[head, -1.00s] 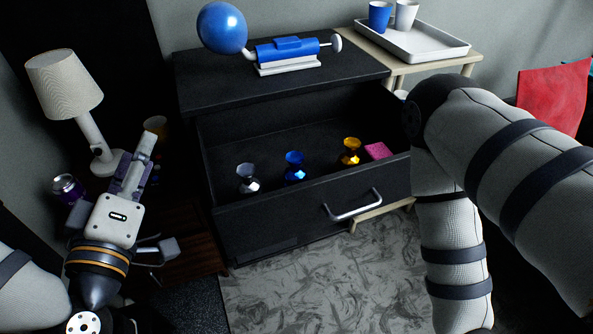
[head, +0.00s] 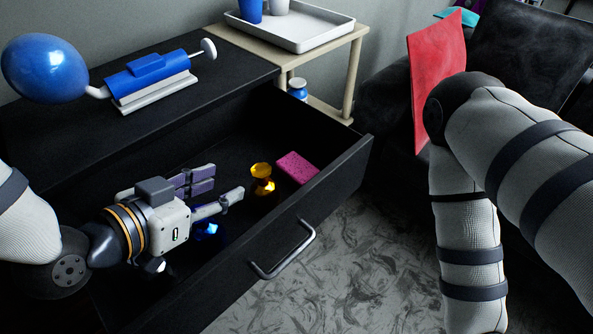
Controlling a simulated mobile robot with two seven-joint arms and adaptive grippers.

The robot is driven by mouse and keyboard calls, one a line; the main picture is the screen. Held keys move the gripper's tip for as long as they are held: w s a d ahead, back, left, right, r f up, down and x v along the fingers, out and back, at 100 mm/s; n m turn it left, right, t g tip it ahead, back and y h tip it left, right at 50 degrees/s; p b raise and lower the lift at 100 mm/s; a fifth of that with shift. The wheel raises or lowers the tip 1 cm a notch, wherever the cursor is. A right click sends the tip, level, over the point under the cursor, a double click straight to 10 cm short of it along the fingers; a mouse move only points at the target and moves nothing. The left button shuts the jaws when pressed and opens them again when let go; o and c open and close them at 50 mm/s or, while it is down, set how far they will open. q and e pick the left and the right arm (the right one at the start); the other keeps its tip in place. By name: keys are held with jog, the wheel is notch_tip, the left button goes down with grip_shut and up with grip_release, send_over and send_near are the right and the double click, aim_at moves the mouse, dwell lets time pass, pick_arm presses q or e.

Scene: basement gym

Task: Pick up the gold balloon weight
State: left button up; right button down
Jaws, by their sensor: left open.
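The gold balloon weight (head: 263,186) stands in the open black drawer (head: 335,176), left of a pink block. It is faceted and shiny with a flared top, and it is fully visible. My left gripper (head: 224,188) is open and empty over the drawer, its fingers pointing right toward the gold weight. The fingertips are a short gap left of the weight and do not appear to touch it. The blue weight (head: 210,231) is partly hidden under the gripper. The silver weight (head: 154,265) is mostly hidden by it. My right arm shows at the right, but its gripper is out of view.
A pink block (head: 297,168) lies at the drawer's right end. A blue balloon (head: 45,68) sits on a blue pump (head: 150,76) on top of the black cabinet. A white tray (head: 300,32) with cups is on the side table behind. A red cushion (head: 436,70) leans at the right.

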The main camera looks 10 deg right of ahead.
aim_at(258, 177)
pick_arm(q)
jog(key=shift+g, duration=0.3)
jog(key=x, duration=0.4)
jog(key=b+x, duration=0.1)
jog(key=x, duration=0.3)
jog(key=f+x, duration=0.1)
jog(key=x, duration=0.3)
jog(key=shift+s+d+f+b, duration=0.1)
jog(key=shift+s+d+b, duration=0.1)
jog(key=shift+b, duration=0.15)
jog(key=shift+w, duration=0.1)
grip_shut()
pick_arm(e)
jog(key=shift+s+d+f+g, duration=0.1)
jog(key=shift+s+f+g, duration=0.3)
jog(key=shift+s+f, duration=0.7)
